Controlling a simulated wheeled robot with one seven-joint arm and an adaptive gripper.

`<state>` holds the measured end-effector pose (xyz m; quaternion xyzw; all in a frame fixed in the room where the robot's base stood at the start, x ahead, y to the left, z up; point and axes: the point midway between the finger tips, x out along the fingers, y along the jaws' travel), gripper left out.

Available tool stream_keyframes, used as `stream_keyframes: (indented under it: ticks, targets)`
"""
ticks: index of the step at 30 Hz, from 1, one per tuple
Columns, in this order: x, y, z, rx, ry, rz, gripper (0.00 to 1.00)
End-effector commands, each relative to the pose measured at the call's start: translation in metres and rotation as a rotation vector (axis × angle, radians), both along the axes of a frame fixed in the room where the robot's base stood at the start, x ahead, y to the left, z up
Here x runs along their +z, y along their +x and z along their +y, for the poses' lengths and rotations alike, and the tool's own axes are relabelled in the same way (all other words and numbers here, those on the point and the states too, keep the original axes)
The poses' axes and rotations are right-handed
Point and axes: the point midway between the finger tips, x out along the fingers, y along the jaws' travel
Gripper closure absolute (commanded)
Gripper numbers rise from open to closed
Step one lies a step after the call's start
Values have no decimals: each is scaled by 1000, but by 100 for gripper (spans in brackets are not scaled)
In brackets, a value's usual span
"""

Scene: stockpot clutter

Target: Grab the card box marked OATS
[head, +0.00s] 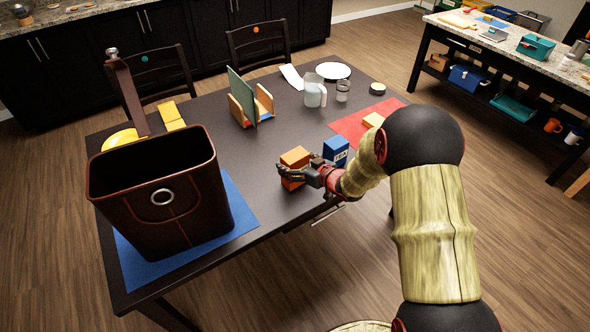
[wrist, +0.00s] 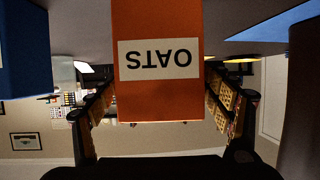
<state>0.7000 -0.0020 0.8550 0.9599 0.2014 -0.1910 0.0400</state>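The orange OATS card box (head: 295,158) stands on the dark table near its front edge. In the wrist view the OATS box (wrist: 157,95) fills the middle, its white label upside down. My gripper (head: 300,176) is at the box, low on its near side. In the wrist view its two patterned fingers (wrist: 160,85) are spread on either side of the box and run up to its edges. I see no clear closing on it; the fingertips are hidden behind the box face.
A blue box (head: 336,151) stands close on the right; it also shows in the wrist view (wrist: 22,50). A large brown bin (head: 165,205) stands on a blue mat (head: 243,214) at left. A wooden rack (head: 238,107), clear jug (head: 314,92) and red mat (head: 352,127) lie farther back.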

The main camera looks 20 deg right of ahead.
Motion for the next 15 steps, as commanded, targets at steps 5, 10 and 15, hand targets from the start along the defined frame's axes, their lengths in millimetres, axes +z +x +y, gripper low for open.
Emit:
stream_keyframes:
  ticks: [5,10,15]
  targets:
    - [0,0,0,0,0,0,33]
    - [0,0,0,0,0,0,43]
    - [0,0,0,0,0,0,53]
